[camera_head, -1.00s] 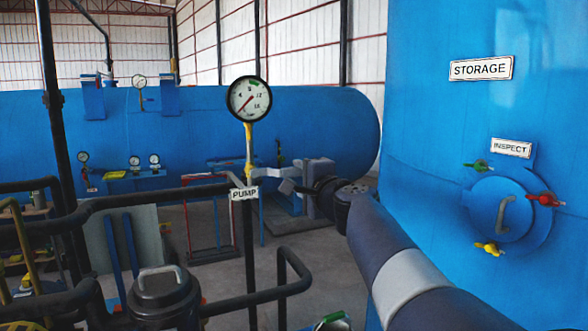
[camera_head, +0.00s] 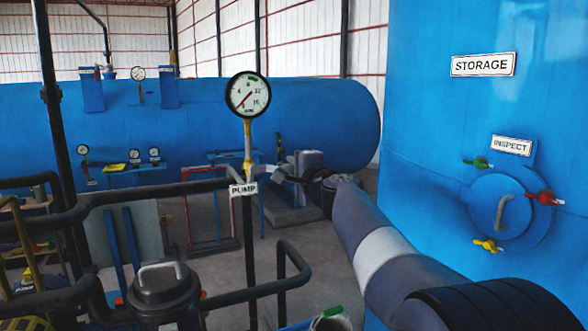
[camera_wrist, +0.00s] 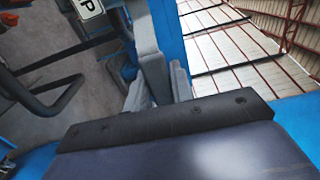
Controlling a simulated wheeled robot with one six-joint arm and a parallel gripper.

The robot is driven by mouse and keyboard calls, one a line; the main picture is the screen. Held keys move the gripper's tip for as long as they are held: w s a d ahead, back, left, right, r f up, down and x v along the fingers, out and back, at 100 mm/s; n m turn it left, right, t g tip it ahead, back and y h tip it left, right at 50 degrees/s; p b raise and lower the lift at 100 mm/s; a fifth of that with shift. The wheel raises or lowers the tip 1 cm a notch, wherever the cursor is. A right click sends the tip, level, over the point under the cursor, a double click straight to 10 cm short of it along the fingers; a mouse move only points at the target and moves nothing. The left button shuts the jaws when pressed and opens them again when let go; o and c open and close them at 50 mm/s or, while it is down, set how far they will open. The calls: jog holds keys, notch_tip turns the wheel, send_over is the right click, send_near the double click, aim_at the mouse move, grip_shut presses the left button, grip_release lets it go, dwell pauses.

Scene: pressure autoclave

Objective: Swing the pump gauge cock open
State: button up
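The pump gauge (camera_head: 248,95) is a round white dial with a black rim, on a thin yellow stem (camera_head: 248,140) above the dark post. The white PUMP sign (camera_head: 243,190) hangs just below the stem; part of it shows at the top left of the wrist view (camera_wrist: 88,8). The cock's handle is too small to make out at the stem's foot. My gripper (camera_head: 271,174) is just right of the stem's foot, very close to it; I cannot tell if it touches. In the wrist view my grey gripper parts (camera_wrist: 153,65) point up the picture; their opening is unclear.
A blue STORAGE tank (camera_head: 430,130) with an INSPECT hatch (camera_head: 500,208) stands close on the right. Black pipes (camera_head: 270,293) and a lidded dark pot (camera_head: 162,293) fill the lower left. A long blue vessel (camera_head: 320,125) lies behind the gauge.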

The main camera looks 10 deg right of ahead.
grip_shut()
jog(key=shift+r, duration=0.1)
jog(key=r+n, duration=0.2)
jog(key=n, duration=0.1)
jog(key=r+n, duration=0.1)
jog(key=shift+s+a+b, duration=0.1)
jog(key=shift+a+b, duration=0.2)
jog(key=r+n, duration=0.1)
jog(key=a+r+n, duration=0.1)
jog(key=n, duration=0.1)
jog(key=r+n, duration=0.1)
jog(key=shift+s+a+n, duration=0.15)
jog(key=shift+a+n, duration=0.25)
jog(key=shift+s+a+r+n+b, duration=0.2)
jog(key=shift+a+r+n+b, duration=0.15)
jog(key=shift+a+n, duration=0.95)
jog(key=shift+s+a+r+n+b, duration=0.25)
jog(key=shift+a+r+n, duration=0.4)
jog(key=shift+n, duration=1.2)
jog(key=shift+s+a+r+n+b, duration=0.15)
jog(key=shift+a+r+n+b, duration=0.15)
jog(key=shift+a+n, duration=1.1)
jog(key=shift+d+f, duration=0.1)
jog(key=shift+d, duration=0.1)
